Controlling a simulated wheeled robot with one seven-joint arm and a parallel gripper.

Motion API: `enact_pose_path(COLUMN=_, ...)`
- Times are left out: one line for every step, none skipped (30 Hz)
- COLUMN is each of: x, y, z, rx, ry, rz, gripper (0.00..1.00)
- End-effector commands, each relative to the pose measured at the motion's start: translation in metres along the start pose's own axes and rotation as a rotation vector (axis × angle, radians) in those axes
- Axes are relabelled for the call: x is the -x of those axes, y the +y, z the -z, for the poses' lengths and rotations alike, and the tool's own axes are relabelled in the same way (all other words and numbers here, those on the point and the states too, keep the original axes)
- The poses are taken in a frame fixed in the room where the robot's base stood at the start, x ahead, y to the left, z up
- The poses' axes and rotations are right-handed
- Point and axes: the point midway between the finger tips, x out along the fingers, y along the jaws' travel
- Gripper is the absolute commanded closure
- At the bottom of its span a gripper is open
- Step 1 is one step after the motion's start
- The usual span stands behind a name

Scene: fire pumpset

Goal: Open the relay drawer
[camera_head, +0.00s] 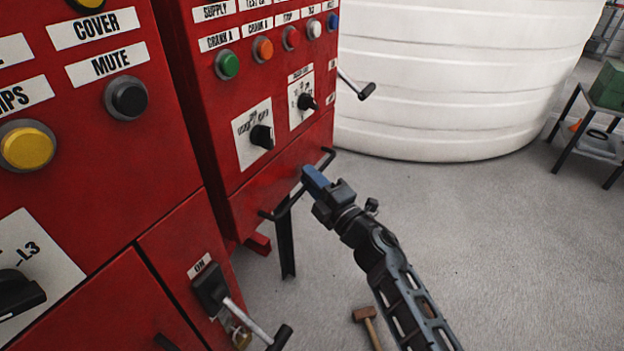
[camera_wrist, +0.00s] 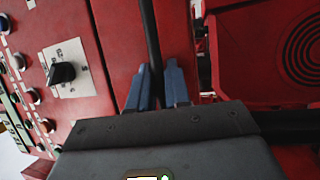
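The relay drawer (camera_head: 255,197) appears to be the red front at the bottom of the right-hand cabinet, below two rotary switches. It looks closed. A dark bar handle (camera_head: 285,206) runs across its front. My gripper (camera_head: 312,178) has blue fingers at the right part of this handle. In the wrist view, the handle bar (camera_wrist: 152,40) runs between the two fingers of my gripper (camera_wrist: 160,75). The fingers stand apart on either side of it, with what looks like a narrow gap. Whether they touch the bar is hard to see.
A lever switch (camera_head: 210,292) juts from the left red cabinet (camera_head: 130,190) below my gripper. A crank handle (camera_head: 357,87) sticks out on the right cabinet's side. A white tank (camera_head: 450,80) stands behind.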

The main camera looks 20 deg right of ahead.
Motion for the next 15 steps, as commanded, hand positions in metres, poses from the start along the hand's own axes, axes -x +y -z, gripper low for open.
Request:
enact_pose_path(x=0.0002, y=-0.0004, z=0.0000, rx=0.000, ry=0.000, rz=0.001, gripper=0.97)
enact_pose_path(x=0.0003, y=-0.0004, z=0.0000, rx=0.000, ry=0.000, rz=0.001, gripper=1.00)
enact_pose_path(x=0.0003, y=-0.0004, z=0.0000, rx=0.000, ry=0.000, rz=0.001, gripper=1.00)
enact_pose_path(x=0.0003, y=-0.0005, z=0.0000, rx=0.000, ry=0.000, rz=0.001, gripper=1.00)
enact_pose_path(x=0.0004, y=-0.0005, z=0.0000, rx=0.000, ry=0.000, rz=0.001, gripper=1.00)
enact_pose_path(x=0.0004, y=-0.0005, z=0.0000, rx=0.000, ry=0.000, rz=0.001, gripper=1.00)
enact_pose_path(x=0.0004, y=-0.0006, z=0.0000, rx=0.000, ry=0.000, rz=0.001, gripper=1.00)
enact_pose_path(x=0.0004, y=-0.0006, z=0.0000, rx=0.000, ry=0.000, rz=0.001, gripper=1.00)
enact_pose_path(x=0.0005, y=-0.0006, z=0.0000, rx=0.000, ry=0.000, rz=0.001, gripper=1.00)
enact_pose_path(x=0.0005, y=-0.0006, z=0.0000, rx=0.000, ry=0.000, rz=0.001, gripper=1.00)
enact_pose_path(x=0.0005, y=-0.0006, z=0.0000, rx=0.000, ry=0.000, rz=0.001, gripper=1.00)
enact_pose_path(x=0.0005, y=-0.0007, z=0.0000, rx=-0.001, ry=0.000, rz=0.001, gripper=1.00)
enact_pose_path(x=0.0006, y=-0.0007, z=0.0000, rx=-0.001, ry=0.000, rz=0.001, gripper=1.00)
enact_pose_path(x=0.0006, y=-0.0008, z=0.0000, rx=-0.001, ry=0.000, rz=0.001, gripper=1.00)
enact_pose_path(x=0.0007, y=-0.0008, z=0.0000, rx=-0.001, ry=0.000, rz=0.001, gripper=1.00)
